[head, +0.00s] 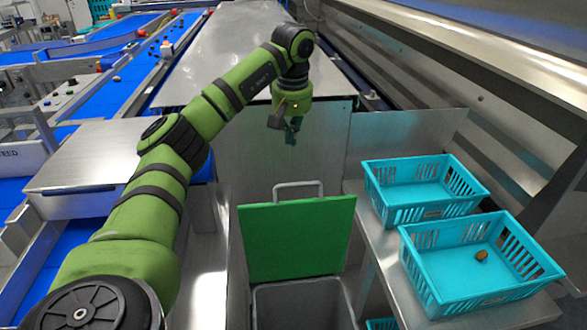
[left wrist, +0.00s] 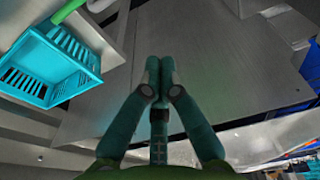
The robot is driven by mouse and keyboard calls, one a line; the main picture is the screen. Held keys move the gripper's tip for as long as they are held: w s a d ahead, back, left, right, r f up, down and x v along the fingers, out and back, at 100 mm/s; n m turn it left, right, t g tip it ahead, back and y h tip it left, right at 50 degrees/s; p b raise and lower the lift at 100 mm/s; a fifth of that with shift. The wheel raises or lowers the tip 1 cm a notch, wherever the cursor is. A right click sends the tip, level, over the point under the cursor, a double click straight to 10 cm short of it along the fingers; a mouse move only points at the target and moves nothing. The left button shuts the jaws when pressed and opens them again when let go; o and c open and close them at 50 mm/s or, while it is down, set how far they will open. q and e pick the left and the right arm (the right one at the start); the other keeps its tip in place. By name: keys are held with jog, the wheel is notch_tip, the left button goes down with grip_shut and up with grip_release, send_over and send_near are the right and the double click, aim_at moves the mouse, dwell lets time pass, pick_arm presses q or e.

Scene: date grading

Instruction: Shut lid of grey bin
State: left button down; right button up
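The grey bin (head: 345,302) stands at the bottom centre of the head view, its mouth open and its lower part cut off by the frame. Its green lid (head: 297,240) stands raised, nearly upright, behind the mouth. A grey handle (head: 298,188) sticks up from the lid's top edge. My left gripper (head: 291,138) is above and beyond the lid, apart from it, pointing down. In the left wrist view its fingers (left wrist: 160,66) are together with nothing visible between them. My right gripper is in neither view.
Two turquoise baskets, the far one (head: 378,192) and the near one (head: 425,285), stand on a steel shelf right of the bin; the near one holds a brown date (head: 481,255). A steel panel (head: 255,165) rises behind the lid. Blue conveyors (head: 105,95) run at left.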

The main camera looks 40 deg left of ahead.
pick_arm(q)
notch_tip(320, 180, down, 10)
jog(key=a+p, duration=0.1)
jog(key=d, duration=0.1)
jog(key=s+d+p, duration=0.1)
jog(key=d+r, duration=0.1)
jog(key=shift+s+d, duration=0.1)
jog(key=shift+s, duration=0.2)
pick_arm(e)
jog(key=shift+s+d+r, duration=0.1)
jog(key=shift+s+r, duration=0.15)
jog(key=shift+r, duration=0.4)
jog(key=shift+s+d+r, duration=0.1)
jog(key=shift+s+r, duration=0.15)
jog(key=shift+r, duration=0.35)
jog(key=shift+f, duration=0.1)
